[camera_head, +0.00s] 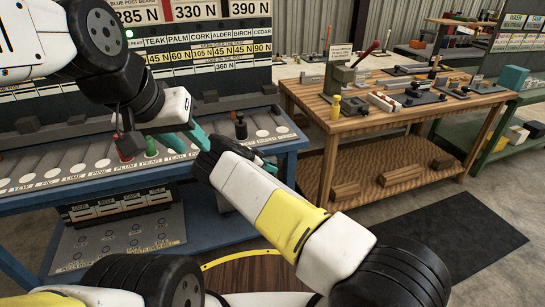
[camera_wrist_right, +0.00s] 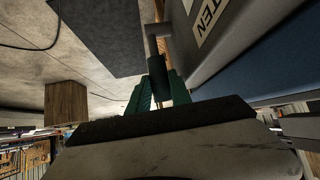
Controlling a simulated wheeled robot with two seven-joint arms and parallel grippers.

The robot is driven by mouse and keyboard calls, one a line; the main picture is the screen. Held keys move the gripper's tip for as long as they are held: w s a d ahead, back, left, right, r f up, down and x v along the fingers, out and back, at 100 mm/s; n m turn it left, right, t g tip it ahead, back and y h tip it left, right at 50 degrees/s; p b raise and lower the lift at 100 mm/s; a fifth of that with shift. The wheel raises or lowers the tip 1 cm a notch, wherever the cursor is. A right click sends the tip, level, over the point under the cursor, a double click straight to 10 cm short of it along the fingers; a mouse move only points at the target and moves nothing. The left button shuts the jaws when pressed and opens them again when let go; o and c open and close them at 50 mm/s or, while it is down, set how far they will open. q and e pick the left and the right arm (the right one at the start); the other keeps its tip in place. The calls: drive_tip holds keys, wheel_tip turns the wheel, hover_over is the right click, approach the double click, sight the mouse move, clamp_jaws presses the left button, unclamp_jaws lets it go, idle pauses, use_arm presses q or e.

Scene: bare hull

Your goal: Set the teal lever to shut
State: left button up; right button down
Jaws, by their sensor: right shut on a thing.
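In the right wrist view the teal-green fingers of my right gripper (camera_wrist_right: 158,92) are closed around a dark upright handle (camera_wrist_right: 157,72). A grey arm (camera_wrist_right: 157,30) joins its top, beside a grey panel with a label ending in "TEN" (camera_wrist_right: 207,18). The handle looks dark; I cannot tell a teal colour on it. In the head view my right gripper (camera_head: 264,160) is at the right front edge of the blue bench, and what it holds is hidden. My left gripper (camera_head: 199,137) hangs over the bench; its finger opening is not clear. No lever is plainly teal.
A wooden workbench (camera_head: 400,118) with tools stands to the right. A dark mat (camera_head: 440,240) lies on open floor.

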drive_tip(key=shift+s+a+f+t+h, duration=0.15)
drive_tip(key=shift+a+t+h, duration=0.15)
drive_tip(key=shift+a+h, duration=0.5)
drive_tip(key=shift+d, duration=0.1)
drive_tip(key=c, duration=1.2)
unclamp_jaws()
drive_tip(key=shift+o, duration=0.2)
